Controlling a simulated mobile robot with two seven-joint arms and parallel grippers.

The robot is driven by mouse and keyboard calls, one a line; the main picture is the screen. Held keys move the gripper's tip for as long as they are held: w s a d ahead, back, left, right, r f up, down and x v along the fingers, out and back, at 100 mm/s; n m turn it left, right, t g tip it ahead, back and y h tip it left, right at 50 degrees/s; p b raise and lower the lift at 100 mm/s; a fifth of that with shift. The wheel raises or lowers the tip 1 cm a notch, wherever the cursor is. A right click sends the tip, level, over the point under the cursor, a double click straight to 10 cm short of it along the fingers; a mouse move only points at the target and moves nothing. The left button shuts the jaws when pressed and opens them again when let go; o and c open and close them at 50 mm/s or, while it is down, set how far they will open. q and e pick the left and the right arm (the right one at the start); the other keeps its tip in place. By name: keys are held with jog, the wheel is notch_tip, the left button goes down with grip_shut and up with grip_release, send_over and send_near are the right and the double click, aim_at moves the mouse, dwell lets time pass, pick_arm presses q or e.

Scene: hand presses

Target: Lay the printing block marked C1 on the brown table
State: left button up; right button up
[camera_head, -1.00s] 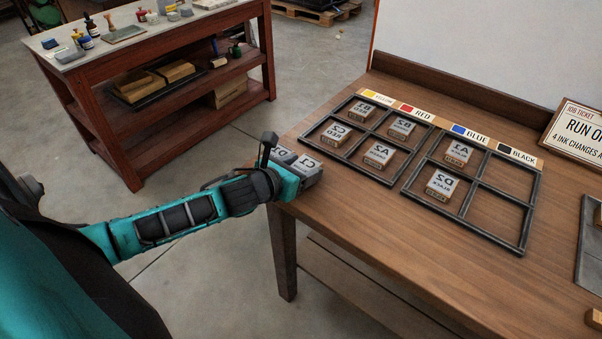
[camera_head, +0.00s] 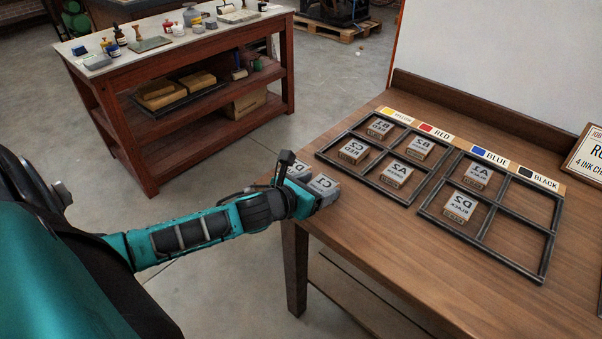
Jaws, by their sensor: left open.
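The printing block marked C1 (camera_head: 323,182) is a small grey-topped block at the near left corner of the brown table (camera_head: 400,252). Its top faces up, and it looks level. My left gripper (camera_head: 322,198) is open right at the block, on its near side. The gripper hides the block's lower part, so I cannot tell whether the fingers touch it or whether its underside rests on the wood. Another grey-topped block (camera_head: 300,169) shows just behind it, partly hidden by the gripper. My right gripper is not in view.
Two dark frames with yellow, red, blue and black labels hold several blocks, among them A2 (camera_head: 397,175) and D2 (camera_head: 460,206). A job ticket sign (camera_head: 585,158) stands at the right. A red-brown workbench (camera_head: 190,110) stands across the floor. The table's front is clear.

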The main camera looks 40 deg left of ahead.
pick_arm(q)
jog(key=d+p+v, duration=0.1)
jog(key=v, duration=1.1)
jog(key=s+d+f+n+g, duration=0.1)
jog(key=d+f+n, duration=0.3)
jog(key=n, duration=0.7)
jog(key=s+d+f+n, duration=0.3)
jog(key=d+f+n, duration=0.1)
jog(key=n, duration=0.7)
jog(key=s+d+f+n+g+h, duration=0.1)
jog(key=d+f+n, duration=0.3)
jog(key=n, duration=0.8)
jog(key=shift+s+d+f+g, duration=0.15)
jog(key=shift+s+f+g, duration=0.15)
jog(key=shift+s+f, duration=0.3)
